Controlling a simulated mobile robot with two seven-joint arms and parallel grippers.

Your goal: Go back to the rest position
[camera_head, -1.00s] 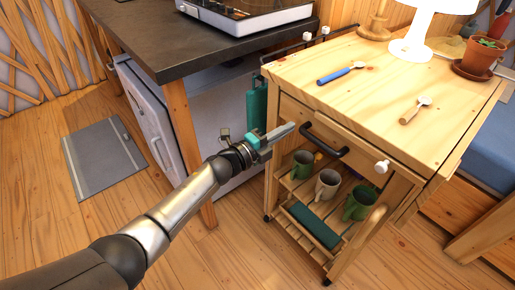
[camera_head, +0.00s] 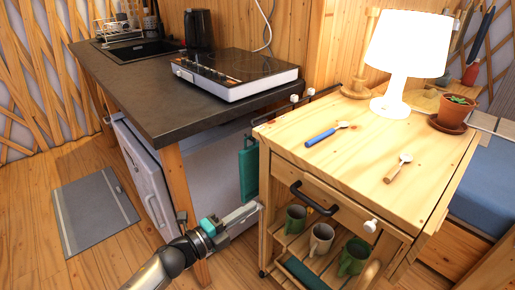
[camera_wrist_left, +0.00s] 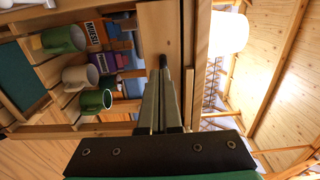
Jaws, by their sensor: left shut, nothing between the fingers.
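My left gripper (camera_head: 243,213) is in the lower middle of the head view, in front of the left side of the wooden cart (camera_head: 400,150). Its fingers are shut with nothing between them. In the left wrist view the closed fingers (camera_wrist_left: 162,85) point toward the cart's drawer front, near the dark drawer handle. In the head view the handle (camera_head: 314,200) is to the right of the fingertips, and the drawer looks closed. Whether the fingers touch the cart cannot be told. My right gripper is not in view.
A blue-handled spoon (camera_head: 326,134), a wooden-handled spoon (camera_head: 398,167), a white lamp (camera_head: 408,55) and a potted plant (camera_head: 454,112) are on the cart. Several mugs (camera_head: 321,238) stand on its shelf. The dark counter (camera_head: 140,85) is at left. Floor around the grey mat (camera_head: 95,210) is clear.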

